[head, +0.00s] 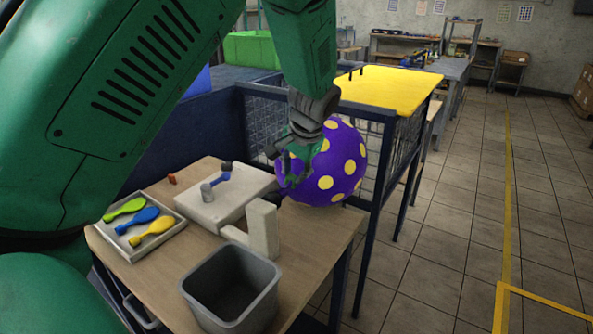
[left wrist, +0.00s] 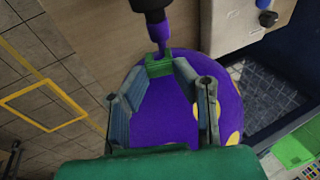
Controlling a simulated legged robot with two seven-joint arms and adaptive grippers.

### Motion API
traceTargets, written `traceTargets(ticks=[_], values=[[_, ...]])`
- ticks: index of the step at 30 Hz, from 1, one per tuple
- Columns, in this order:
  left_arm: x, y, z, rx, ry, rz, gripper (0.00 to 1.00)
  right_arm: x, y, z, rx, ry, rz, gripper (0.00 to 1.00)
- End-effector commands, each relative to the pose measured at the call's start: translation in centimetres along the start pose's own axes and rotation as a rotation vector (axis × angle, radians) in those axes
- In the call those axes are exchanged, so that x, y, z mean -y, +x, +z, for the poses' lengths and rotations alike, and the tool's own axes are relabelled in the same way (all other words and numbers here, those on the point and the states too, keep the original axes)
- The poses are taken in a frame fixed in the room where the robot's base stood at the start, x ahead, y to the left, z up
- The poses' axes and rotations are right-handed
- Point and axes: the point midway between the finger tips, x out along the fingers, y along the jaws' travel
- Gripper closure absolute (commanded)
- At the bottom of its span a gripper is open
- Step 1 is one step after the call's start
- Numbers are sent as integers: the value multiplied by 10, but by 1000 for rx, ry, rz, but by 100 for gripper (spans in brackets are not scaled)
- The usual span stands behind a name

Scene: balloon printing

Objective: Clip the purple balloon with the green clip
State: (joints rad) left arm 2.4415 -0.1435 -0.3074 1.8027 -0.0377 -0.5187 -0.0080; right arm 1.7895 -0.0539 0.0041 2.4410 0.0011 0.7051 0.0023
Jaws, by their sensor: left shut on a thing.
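The purple balloon (head: 335,178) with yellow spots is inflated and sits at the far right edge of the wooden table. In the left wrist view, the balloon (left wrist: 160,115) shows behind my fingers, and its narrow neck runs up to a dark nozzle (left wrist: 150,8). My left gripper (head: 299,150) is in front of the balloon. In the left wrist view, my left gripper (left wrist: 160,70) is shut on the green clip (left wrist: 159,65), which lies at the balloon's neck. I cannot tell whether the clip grips the neck. My right gripper is not in view.
A tray (head: 172,236) with green, blue and yellow balloon-shaped pieces (head: 150,232) lies left. A pale machine box (head: 215,212), a grey upright block (head: 262,230) and a grey bin (head: 232,290) share the table (head: 310,225). A small red piece (head: 172,179) lies behind the tray.

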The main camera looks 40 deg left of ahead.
Motion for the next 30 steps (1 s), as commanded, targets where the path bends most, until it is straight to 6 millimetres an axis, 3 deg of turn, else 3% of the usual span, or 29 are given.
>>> traceTargets(ticks=[30], values=[[0, 23, 4, 2, -2, 2, 95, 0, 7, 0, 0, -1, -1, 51]])
